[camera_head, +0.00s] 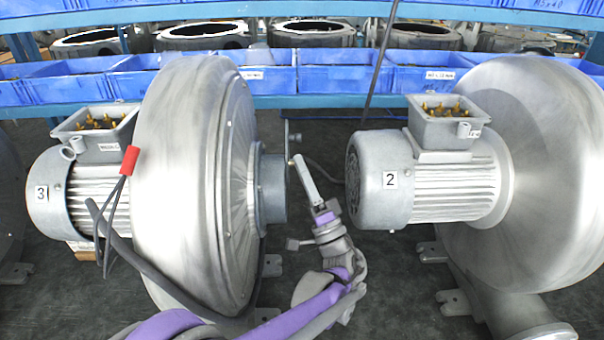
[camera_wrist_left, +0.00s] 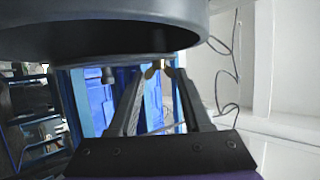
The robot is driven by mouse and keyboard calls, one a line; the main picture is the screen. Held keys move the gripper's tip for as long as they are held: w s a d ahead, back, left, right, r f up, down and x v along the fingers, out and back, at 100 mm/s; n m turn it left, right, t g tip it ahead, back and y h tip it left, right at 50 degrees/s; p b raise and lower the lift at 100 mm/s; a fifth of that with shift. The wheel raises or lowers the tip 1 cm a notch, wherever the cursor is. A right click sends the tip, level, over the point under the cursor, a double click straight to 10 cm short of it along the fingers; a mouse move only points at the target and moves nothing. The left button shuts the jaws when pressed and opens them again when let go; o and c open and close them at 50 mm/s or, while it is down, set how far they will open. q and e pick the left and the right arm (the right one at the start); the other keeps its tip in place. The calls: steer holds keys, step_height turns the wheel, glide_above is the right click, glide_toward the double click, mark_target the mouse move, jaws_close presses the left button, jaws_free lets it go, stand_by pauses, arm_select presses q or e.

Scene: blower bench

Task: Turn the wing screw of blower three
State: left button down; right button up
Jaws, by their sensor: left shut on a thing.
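Blower three (camera_head: 195,170) stands at the left, a large grey metal housing with a "3" label on its motor (camera_head: 45,195). Its round outlet flange (camera_head: 272,188) faces right. My left gripper (camera_head: 296,161) reaches up from below, just right of that flange. In the left wrist view, the fingertips of my left gripper (camera_wrist_left: 156,70) close on the small brass-coloured wing screw (camera_wrist_left: 158,64) beneath the dark round rim (camera_wrist_left: 110,40) of the flange. The fingers partly hide the screw. My right gripper is not in view.
Blower two (camera_head: 425,185) stands close on the right, leaving a narrow gap around my left arm. A red-tipped cable (camera_head: 130,160) hangs on blower three. Blue bins (camera_head: 330,80) line the shelf behind. Dark floor (camera_head: 390,290) shows between the blowers.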

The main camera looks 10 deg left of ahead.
arm_select(q)
steer(key=shift+n+y, duration=0.7)
steer(key=shift+y, duration=0.1)
steer(key=shift+c, duration=1.7)
jaws_free()
steer(key=b+v, duration=0.2)
steer(key=v, duration=0.8)
steer(key=shift+d+f, duration=0.25)
steer(key=shift+s, duration=0.15)
